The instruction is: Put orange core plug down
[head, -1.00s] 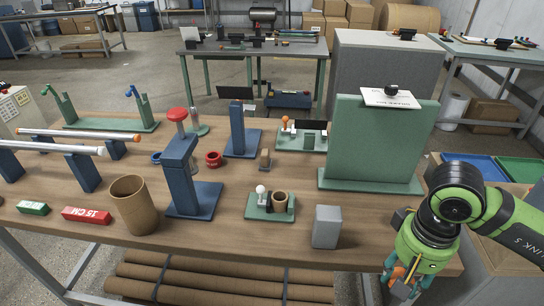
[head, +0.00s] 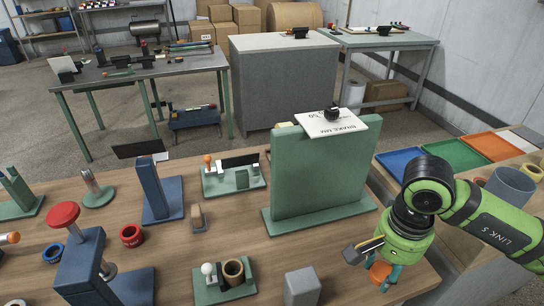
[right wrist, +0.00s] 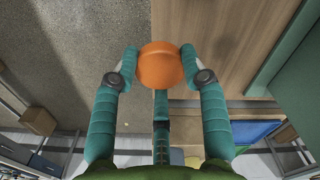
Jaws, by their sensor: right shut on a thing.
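The orange core plug (head: 379,272) is a short round orange piece between the fingers of my right gripper (head: 381,279), at the right end of the wooden workbench (head: 330,240). In the right wrist view the plug (right wrist: 160,65) sits between the teal fingertips of the right gripper (right wrist: 160,66), which are shut on it from both sides. Behind it that view shows bare floor on the left and wood on the right. I cannot tell its exact height above the bench. My left gripper is not in view.
A green upright panel (head: 320,170) with a white card on top stands left of the gripper. A grey block (head: 301,287) stands at the front. Blue (head: 400,161) and green trays (head: 455,154) lie beyond the arm. The bench between panel and block is clear.

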